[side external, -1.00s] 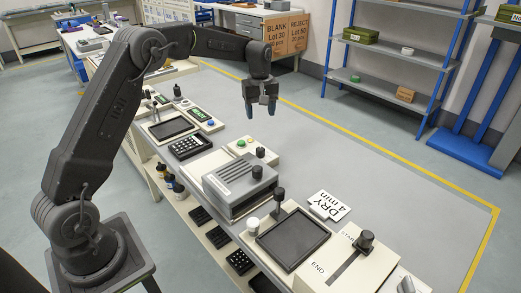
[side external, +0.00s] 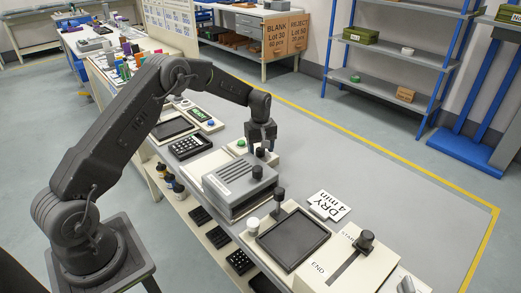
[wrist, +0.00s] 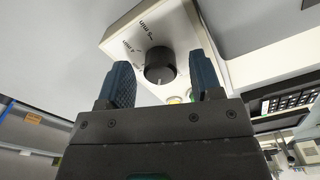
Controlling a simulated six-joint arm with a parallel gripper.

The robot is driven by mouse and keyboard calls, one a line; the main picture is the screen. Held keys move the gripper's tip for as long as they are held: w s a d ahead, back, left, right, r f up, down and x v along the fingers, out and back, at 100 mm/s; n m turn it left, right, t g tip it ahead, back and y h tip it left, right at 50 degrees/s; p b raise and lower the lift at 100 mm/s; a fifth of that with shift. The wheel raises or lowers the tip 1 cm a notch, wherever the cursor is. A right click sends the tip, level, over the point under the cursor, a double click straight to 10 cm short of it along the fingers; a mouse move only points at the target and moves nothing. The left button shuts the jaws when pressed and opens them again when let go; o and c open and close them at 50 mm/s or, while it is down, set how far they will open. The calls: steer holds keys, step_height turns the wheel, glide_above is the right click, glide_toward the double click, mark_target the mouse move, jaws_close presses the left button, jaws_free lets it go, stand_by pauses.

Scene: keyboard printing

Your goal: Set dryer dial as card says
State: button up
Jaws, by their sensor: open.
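The black dial (wrist: 160,66) sits on a pale control box (wrist: 125,30) with printed minute marks. One mark reads "5 min"; the others are too small to read surely. The dial's setting is hard to tell. My gripper (wrist: 160,62) is open, with a blue fingertip on each side of the dial in the wrist view and a gap on both sides. In the side view my gripper (side external: 262,142) is right above the dial (side external: 261,153), partly hiding the box. The white card (side external: 328,206) reads "DRY 4 min" and lies on the bench. The grey dryer (side external: 240,183) stands beside the box.
A green button (side external: 241,143) is on the control box, close to my gripper. A black-topped press with a lever (side external: 279,200) and a slotted box marked "END" (side external: 345,265) stand nearer the camera. The bench top to the right is clear.

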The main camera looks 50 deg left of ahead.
steer(key=shift+f, duration=0.45)
steer(key=c, duration=0.9)
